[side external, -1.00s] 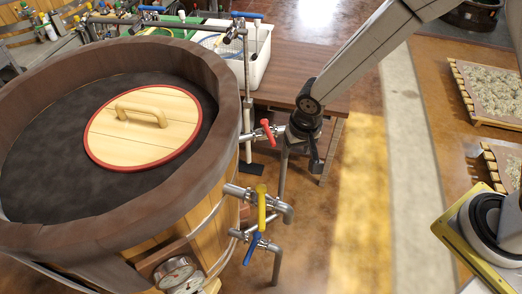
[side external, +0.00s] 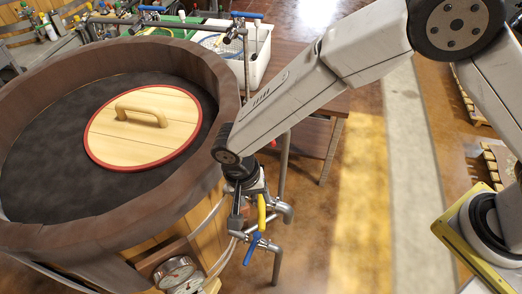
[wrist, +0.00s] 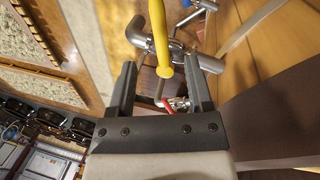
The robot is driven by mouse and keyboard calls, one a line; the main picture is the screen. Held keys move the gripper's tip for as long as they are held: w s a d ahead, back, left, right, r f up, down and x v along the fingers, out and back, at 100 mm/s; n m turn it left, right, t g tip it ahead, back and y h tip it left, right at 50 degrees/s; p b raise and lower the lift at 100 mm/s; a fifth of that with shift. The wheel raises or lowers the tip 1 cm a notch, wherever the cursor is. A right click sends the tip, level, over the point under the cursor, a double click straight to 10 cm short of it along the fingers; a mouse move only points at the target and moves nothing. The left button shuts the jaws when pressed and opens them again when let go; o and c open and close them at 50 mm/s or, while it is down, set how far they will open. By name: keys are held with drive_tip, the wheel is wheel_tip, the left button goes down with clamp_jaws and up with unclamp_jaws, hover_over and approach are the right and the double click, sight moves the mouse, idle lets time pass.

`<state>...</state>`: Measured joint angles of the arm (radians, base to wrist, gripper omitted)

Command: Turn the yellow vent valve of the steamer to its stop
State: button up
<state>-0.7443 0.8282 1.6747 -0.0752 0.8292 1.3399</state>
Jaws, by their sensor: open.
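The steamer is a round wooden tub (side external: 60,240) with a dark top. Its yellow valve handle (side external: 262,213) stands roughly upright on metal pipework at the tub's right side. My gripper (side external: 238,214) points down just left of the yellow handle, and the valve body is partly hidden behind it. In the wrist view the yellow handle (wrist: 160,40) runs down the picture between my two open fingers (wrist: 160,80). I cannot tell whether either finger touches it.
A blue handle (side external: 252,248) sits just below the yellow one. A red handle (wrist: 167,102) shows in the wrist view and is mostly hidden behind my arm in the side view. A wooden lid (side external: 145,125) lies on the tub. Open floor (side external: 350,235) lies to the right.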

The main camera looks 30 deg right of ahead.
sight(261, 213)
drive_tip(key=shift+s+d+f, duration=0.1)
drive_tip(key=shift+d+f, duration=0.1)
drive_tip(key=shift+f, duration=0.95)
drive_tip(key=shift+s+d+f, duration=0.15)
drive_tip(key=shift+d+f, duration=0.1)
drive_tip(key=shift+f, duration=0.85)
drive_tip(key=shift+s+d+f, duration=0.1)
drive_tip(key=shift+d+f, duration=0.1)
drive_tip(key=shift+f, duration=0.95)
drive_tip(key=shift+c, duration=0.3)
clamp_jaws()
